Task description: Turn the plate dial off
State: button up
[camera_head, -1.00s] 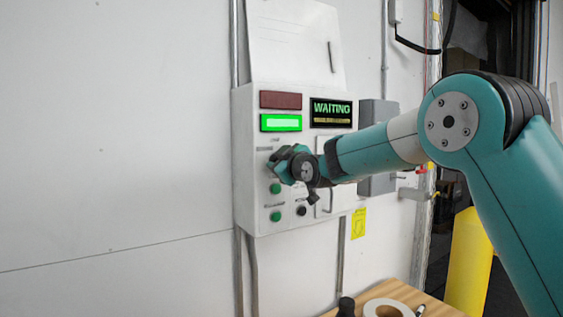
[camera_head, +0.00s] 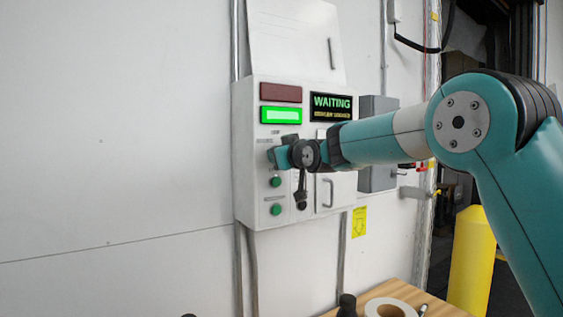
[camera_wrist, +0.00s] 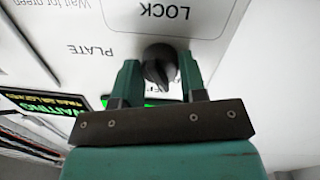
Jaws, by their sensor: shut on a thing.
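In the head view my gripper (camera_head: 284,155) is at the front of the white control box (camera_head: 242,190) and hides the dial. Part of the lettering beside the dial is covered by the fingers, so I cannot read its setting.
The box has a lit green lamp (camera_head: 281,115), a dark red lamp (camera_head: 281,93) and a WAITING screen (camera_head: 331,107). Green buttons (camera_head: 275,182) sit below my gripper. A wooden table (camera_head: 412,297) and yellow post (camera_head: 472,258) stand at lower right.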

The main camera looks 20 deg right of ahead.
jog(key=m+b, duration=0.1)
jog(key=m, duration=0.3)
jog(key=shift+m+b, duration=0.3)
jog(key=shift+b, duration=0.05)
dwell(0.4)
jog(key=o, duration=0.9)
jog(key=shift+s, duration=0.1)
jog(key=b+v, duration=0.3)
jog(key=v, duration=0.5)
jog(key=b+v, duration=0.4)
jog(key=v, duration=0.5)
jog(key=shift+d+r, duration=0.2)
jog(key=shift+d, duration=0.05)
